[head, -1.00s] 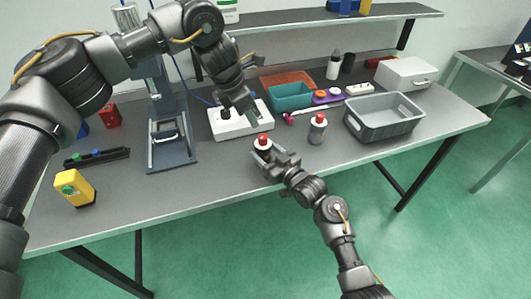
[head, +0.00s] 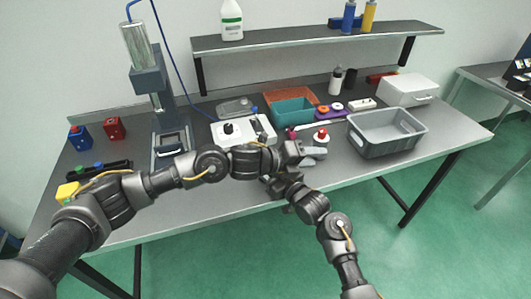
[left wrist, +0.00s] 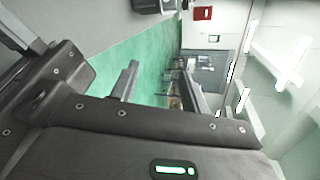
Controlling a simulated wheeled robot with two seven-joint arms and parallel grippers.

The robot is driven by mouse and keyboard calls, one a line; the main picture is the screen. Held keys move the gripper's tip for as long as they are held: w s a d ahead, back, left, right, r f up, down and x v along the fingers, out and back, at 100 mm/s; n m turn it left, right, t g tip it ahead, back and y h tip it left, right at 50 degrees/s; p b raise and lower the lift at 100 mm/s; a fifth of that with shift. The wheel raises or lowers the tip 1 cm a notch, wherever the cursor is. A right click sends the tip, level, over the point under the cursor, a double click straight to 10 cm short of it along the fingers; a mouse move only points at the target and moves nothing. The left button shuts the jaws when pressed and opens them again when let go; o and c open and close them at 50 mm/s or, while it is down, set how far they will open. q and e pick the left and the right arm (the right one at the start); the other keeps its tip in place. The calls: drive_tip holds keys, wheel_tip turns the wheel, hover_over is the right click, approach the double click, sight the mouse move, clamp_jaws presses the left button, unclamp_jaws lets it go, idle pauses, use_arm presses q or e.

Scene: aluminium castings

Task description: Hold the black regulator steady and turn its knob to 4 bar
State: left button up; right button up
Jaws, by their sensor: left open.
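A dark round part (head: 228,128), possibly the regulator's knob, stands on a white base (head: 220,140) at mid-table in the head view; I cannot read a scale. My left forearm crosses in front of the base. My left gripper (head: 312,153) is open, right of the base and near a red-topped cylinder (head: 321,137); I cannot tell whether they touch. In the left wrist view its fingers (left wrist: 160,85) are apart with nothing between them. My right gripper (head: 275,183) is at the table's front edge, partly hidden by my left arm; its fingertips are not clear.
A grey bin (head: 362,145) stands at right and a white case (head: 410,88) behind it. A teal tray (head: 292,112) is behind the base. A press-like stand (head: 150,82) rises at left. A shelf (head: 290,42) runs above the back.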

use_arm(q)
drive_tip(key=s+a+f+n+t+y, duration=0.15)
drive_tip(key=a+n+t, duration=0.35)
drive_tip(key=n, duration=0.5)
drive_tip(key=s+a+f+n+t+y, duration=0.1)
drive_tip(key=s+a+n+t+y, duration=0.15)
drive_tip(key=a+n, duration=0.6)
drive_tip(key=s+a+f+n+t+y, duration=0.1)
drive_tip(key=a+f+n+t+y, duration=0.2)
drive_tip(key=n, duration=1)
drive_tip(key=shift+t, duration=0.35)
drive_tip(key=x, duration=0.4)
drive_tip(key=r+x, duration=0.1)
drive_tip(key=x, duration=0.7)
drive_tip(key=shift+w+a+r, duration=0.15)
drive_tip(key=shift+w+a, duration=0.1)
drive_tip(key=shift+c, duration=0.5)
drive_tip(key=c, duration=0.9)
drive_tip(key=shift+m, duration=0.35)
